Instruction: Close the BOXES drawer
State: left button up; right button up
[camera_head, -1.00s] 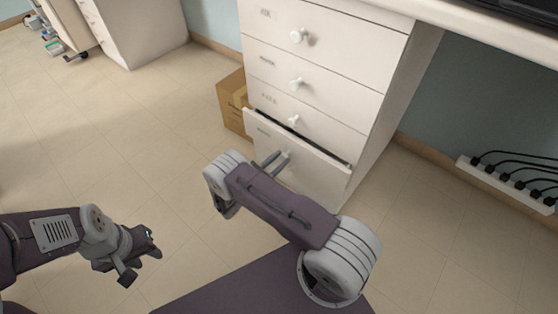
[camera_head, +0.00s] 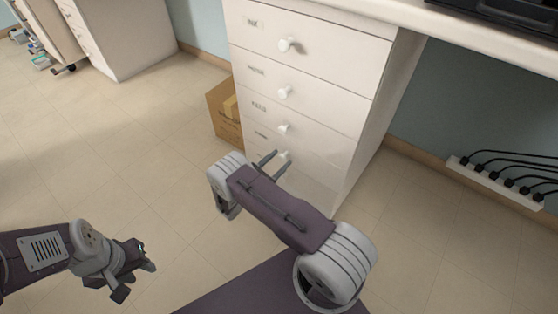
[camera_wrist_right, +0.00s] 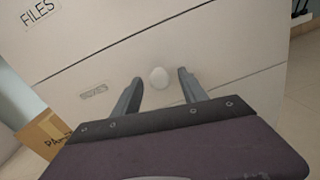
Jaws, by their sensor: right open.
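The BOXES drawer (camera_head: 304,177) is the lowest drawer of the white cabinet, and its front looks flush with the drawers above. In the right wrist view its BOXES label (camera_wrist_right: 93,89) and round white knob (camera_wrist_right: 159,77) show. My right gripper (camera_head: 272,160) is open in front of this drawer, its fingers (camera_wrist_right: 158,92) on either side of the knob with gaps; I cannot tell if they touch the front. My left gripper (camera_head: 138,277) hangs over the floor at the lower left, away from the cabinet; its jaws are unclear.
The FILES drawer (camera_wrist_right: 100,30) and other drawers above look shut. A cardboard box (camera_head: 225,115) stands on the floor against the cabinet's left side. A power strip (camera_head: 497,183) with black plugs lies at the right wall.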

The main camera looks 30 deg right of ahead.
jog(key=p+v, duration=0.2)
jog(key=v, duration=0.6)
jog(key=shift+a, duration=0.35)
jog(key=shift+s+r, duration=0.1)
